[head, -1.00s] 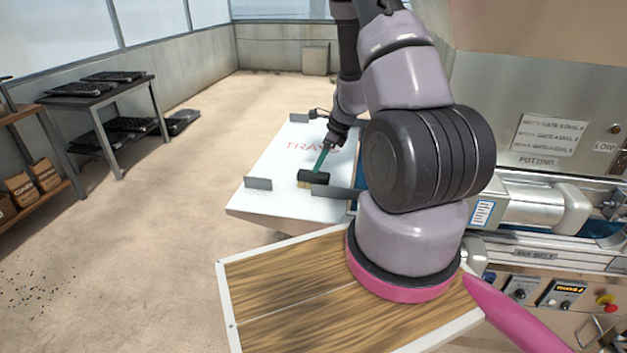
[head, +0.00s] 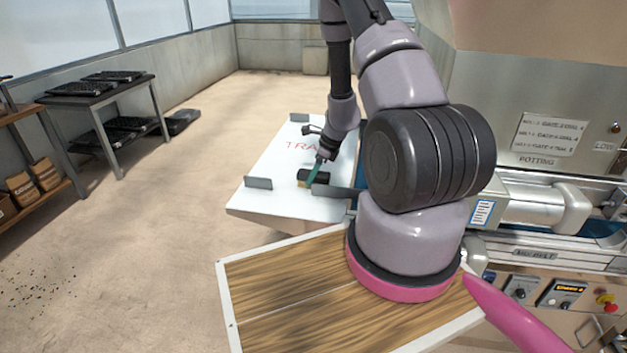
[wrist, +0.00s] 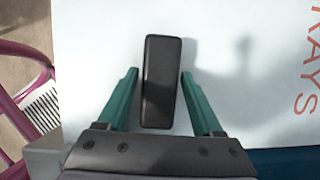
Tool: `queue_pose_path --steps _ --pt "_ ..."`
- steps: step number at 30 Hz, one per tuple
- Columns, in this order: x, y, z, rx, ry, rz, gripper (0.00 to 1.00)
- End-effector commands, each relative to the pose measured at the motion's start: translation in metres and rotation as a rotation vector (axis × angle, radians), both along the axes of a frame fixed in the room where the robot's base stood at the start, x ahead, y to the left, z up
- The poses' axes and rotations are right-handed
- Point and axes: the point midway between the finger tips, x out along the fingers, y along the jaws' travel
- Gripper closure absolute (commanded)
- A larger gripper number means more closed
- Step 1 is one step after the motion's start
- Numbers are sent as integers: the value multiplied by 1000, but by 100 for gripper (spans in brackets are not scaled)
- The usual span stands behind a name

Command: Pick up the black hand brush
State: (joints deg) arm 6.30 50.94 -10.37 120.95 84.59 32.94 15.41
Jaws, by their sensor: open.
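The black hand brush (wrist: 161,82) lies on the white tray table, seen from above as a dark rounded block in the wrist view. In the head view the brush (head: 307,175) is partly hidden behind my gripper, with a little pale bristle under it. My gripper (wrist: 159,80) is open, its two green fingers on either side of the brush with a gap at each side. In the head view my gripper (head: 313,179) points down at the brush from above. The fingers' height over the table is hard to tell.
The white table (head: 265,200) has red "TRAYS" lettering and a grey upright bracket (head: 258,183) at its near left edge. A grey plate (head: 338,191) stands close to the brush on the right. The seeder machine (head: 540,210) stands farther right.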

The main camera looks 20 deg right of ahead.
Motion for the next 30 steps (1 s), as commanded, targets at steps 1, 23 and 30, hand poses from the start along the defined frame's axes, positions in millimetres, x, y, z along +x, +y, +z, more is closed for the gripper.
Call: queue_pose_path --steps 1,23,30 --pt "0 0 -1 0 0 0 32" --pt "0 0 -4 0 0 0 100" --pt "0 0 -3 0 0 0 100"
